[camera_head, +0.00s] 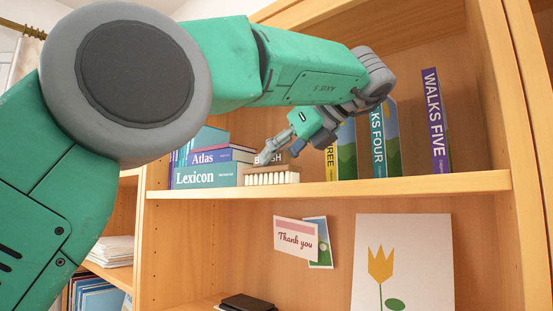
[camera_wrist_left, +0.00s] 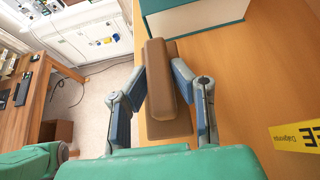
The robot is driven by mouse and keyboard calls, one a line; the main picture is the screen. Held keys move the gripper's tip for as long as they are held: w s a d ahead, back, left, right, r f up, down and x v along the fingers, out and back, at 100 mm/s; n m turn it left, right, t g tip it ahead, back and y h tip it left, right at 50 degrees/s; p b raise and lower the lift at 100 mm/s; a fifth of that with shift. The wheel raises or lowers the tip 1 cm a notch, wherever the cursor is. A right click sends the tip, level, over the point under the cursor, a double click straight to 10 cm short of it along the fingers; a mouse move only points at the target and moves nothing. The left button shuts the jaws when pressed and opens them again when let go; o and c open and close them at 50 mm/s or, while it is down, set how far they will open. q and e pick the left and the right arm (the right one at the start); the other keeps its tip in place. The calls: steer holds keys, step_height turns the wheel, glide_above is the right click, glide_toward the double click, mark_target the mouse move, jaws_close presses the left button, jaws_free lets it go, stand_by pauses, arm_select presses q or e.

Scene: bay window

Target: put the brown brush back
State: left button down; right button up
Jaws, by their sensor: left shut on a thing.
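The brown brush (camera_head: 272,177), with pale bristles along its lower side, is at the front of the upper shelf (camera_head: 420,185), just right of the stacked books. My right gripper is not in view.
The Lexicon book (camera_head: 205,176) and the Atlas book (camera_head: 212,157) lie stacked left of the brush. Upright books, including Walks Four (camera_head: 378,145) and Walks Five (camera_head: 436,120), stand to the right, with gaps between. A card (camera_head: 296,236) and tulip picture (camera_head: 400,260) are below.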

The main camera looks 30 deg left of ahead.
arm_select(q)
steer(key=shift+f, duration=0.15)
steer(key=c, duration=1.3)
jaws_free()
